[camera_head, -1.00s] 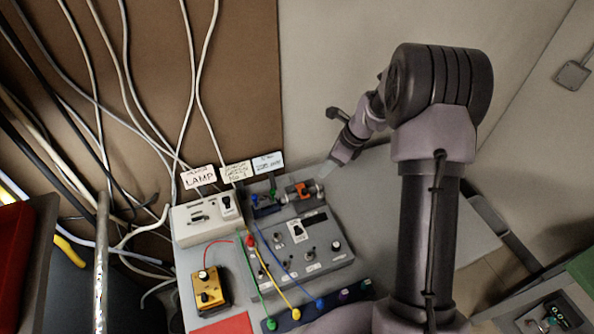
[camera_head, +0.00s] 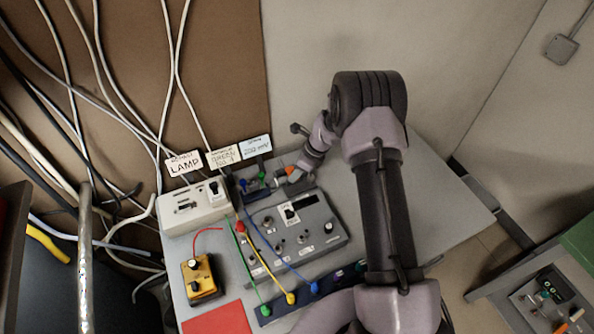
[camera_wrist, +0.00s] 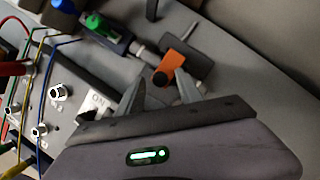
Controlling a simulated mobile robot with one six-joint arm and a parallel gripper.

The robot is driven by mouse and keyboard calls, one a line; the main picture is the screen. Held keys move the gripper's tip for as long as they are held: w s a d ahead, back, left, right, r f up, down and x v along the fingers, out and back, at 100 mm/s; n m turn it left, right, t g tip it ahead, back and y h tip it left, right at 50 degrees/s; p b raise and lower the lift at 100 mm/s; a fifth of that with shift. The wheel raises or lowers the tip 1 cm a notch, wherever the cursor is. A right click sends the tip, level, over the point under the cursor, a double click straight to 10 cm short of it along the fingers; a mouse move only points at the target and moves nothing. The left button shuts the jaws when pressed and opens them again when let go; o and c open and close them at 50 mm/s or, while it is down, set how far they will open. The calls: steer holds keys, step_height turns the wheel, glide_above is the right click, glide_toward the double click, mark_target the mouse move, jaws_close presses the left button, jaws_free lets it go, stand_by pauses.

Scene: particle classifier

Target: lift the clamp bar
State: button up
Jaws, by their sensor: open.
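The clamp bar appears to be the orange piece with a dark round end in the wrist view (camera_wrist: 175,60), beside a dark plate and a metal rod. The orange piece also shows small in the head view (camera_head: 291,170), at the back of the grey table. My gripper (camera_wrist: 160,80) is open, its two grey fingers pointing at the orange piece's near end. The dark end lies between the fingertips in the picture; I cannot tell whether they touch it. In the head view my gripper (camera_head: 284,183) is partly blended with the parts behind it.
A grey control box (camera_head: 318,238) with knobs and coloured leads stands in front. A white lamp box (camera_head: 190,210) and a yellow box (camera_head: 203,278) are to the left. Blue and green connectors (camera_wrist: 95,22) sit near the orange piece. The table's right side is clear.

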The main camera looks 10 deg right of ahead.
jaws_close()
stand_by(1.4)
